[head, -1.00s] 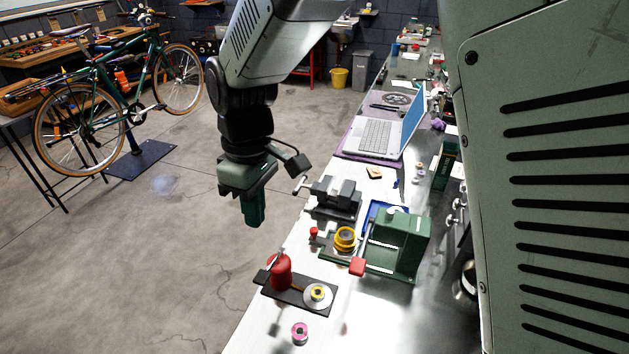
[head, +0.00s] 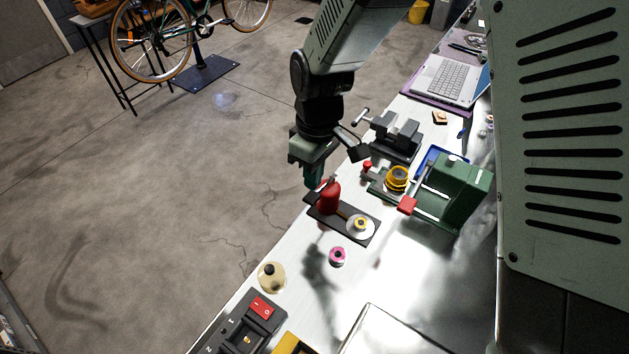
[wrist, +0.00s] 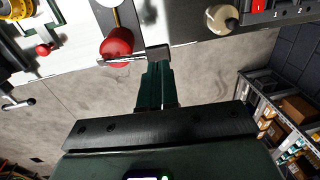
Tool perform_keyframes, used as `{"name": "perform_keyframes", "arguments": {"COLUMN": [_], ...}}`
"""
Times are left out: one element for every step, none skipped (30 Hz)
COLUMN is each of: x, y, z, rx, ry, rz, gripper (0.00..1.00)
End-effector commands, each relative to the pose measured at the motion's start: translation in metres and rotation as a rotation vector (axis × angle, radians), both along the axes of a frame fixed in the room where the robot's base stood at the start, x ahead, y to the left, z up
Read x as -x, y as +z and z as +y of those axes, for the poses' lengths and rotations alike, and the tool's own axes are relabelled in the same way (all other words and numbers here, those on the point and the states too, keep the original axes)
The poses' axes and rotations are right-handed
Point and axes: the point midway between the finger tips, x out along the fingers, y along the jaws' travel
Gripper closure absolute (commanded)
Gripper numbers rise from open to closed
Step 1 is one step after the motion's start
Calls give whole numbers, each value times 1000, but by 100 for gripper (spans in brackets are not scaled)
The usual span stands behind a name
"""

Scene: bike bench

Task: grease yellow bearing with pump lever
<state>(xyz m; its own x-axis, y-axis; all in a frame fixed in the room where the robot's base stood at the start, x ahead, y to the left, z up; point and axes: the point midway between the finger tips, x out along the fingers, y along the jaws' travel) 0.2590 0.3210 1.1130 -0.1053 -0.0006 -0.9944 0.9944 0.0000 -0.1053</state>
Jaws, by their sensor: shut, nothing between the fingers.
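The grease pump has a red body (head: 329,196) on a black base plate (head: 331,221) near the bench edge. The yellow bearing (head: 361,223) sits on the white round seat (head: 370,235) at the plate's other end. The pump lever (wrist: 125,58) shows in the wrist view as a thin metal rod crossing the red body (wrist: 116,45), with a dark pad (wrist: 158,53) at its end. My gripper (head: 314,183) is shut and empty, pointing down beside the red body. In the wrist view its fingertips (wrist: 156,66) are right at the pad; I cannot tell whether they touch.
A pink-ringed spool (head: 337,256) and a cream round piece (head: 271,277) stand nearer on the bench. A green press (head: 463,197) with a red-ended handle (head: 407,205) and a dark vise (head: 394,139) stand behind the pump. A switch box (head: 244,325) is at the front.

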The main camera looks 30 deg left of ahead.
Motion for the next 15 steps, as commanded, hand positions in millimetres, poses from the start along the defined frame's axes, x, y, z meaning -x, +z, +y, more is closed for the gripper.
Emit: {"name": "perform_keyframes", "arguments": {"x": [1, 2, 2, 3, 3, 3, 3, 3, 3, 3, 3, 3, 3, 3, 3], "y": [-9, -13, -17, -21, -23, -26, -28, -29, -30, -31, -31, -32, -32, -32, -32], "z": [0, 0, 0, 0, 0, 0, 0, 0, 0, 0, 0, 0, 0, 0, 0], "rx": [3, 3, 1, 1, 2, 1, 0, 0, 0, 0, 0, 0, -1, -1, -1], "ry": [0, 0, 1, 1, 1, 0, 0, 0, 0, 0, -1, -1, -1, -1, -1], "rz": [2, 2, 1, 1, 2, 1, 0, 0, 0, 0, 0, -1, -1, -1, -1], "gripper": [100, 100, 100, 100, 100, 100, 100, 100, 100, 100, 100, 100, 100, 100, 100]}}
